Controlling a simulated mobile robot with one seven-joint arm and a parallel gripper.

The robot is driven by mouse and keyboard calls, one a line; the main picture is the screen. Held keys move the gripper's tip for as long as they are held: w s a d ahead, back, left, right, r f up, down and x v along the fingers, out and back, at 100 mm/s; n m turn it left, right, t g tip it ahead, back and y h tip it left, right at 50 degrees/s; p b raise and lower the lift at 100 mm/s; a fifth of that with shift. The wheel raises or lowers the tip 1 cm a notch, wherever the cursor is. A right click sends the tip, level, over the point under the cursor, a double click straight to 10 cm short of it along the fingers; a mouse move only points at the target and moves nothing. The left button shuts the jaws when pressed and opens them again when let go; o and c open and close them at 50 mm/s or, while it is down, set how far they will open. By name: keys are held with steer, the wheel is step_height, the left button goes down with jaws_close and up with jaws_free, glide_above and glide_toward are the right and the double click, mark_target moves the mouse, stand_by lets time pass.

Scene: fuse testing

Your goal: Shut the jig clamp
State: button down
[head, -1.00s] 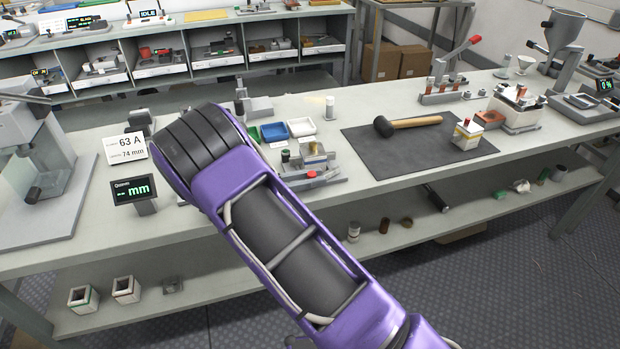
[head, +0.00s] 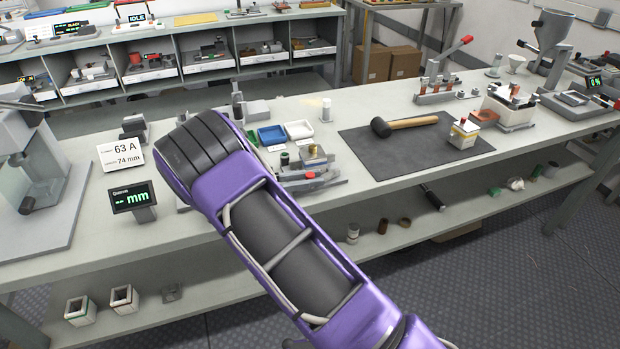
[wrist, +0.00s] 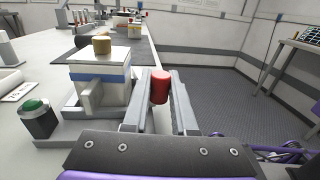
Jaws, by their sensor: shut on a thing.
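The jig (head: 288,176) stands near the front edge of the bench, just right of my arm in the head view. In the wrist view a white and blue block with a brass-coloured cap (wrist: 100,72) sits in it. The clamp's red knob (wrist: 160,87) is between the two grey fingers of my gripper (wrist: 166,84), which is shut on it. The red knob also shows in the head view (head: 310,175). My arm hides most of the gripper there. The clamp's lever below the knob is largely hidden by the fingers, so its angle is unclear.
A green button (wrist: 36,105) sits left of the jig in the wrist view. Blue (head: 271,135) and white trays (head: 298,130) lie behind the jig. A mallet (head: 405,124) lies on a dark mat (head: 375,157) to the right. The floor is open beyond the bench edge.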

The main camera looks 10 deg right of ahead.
steer(key=c, duration=0.7)
jaws_free()
steer(key=shift+s+a, duration=0.2)
steer(key=shift+a, duration=1.7)
steer(key=shift+s+a, duration=0.15)
steer(key=shift+a, duration=1.7)
steer(key=shift+c, duration=0.3)
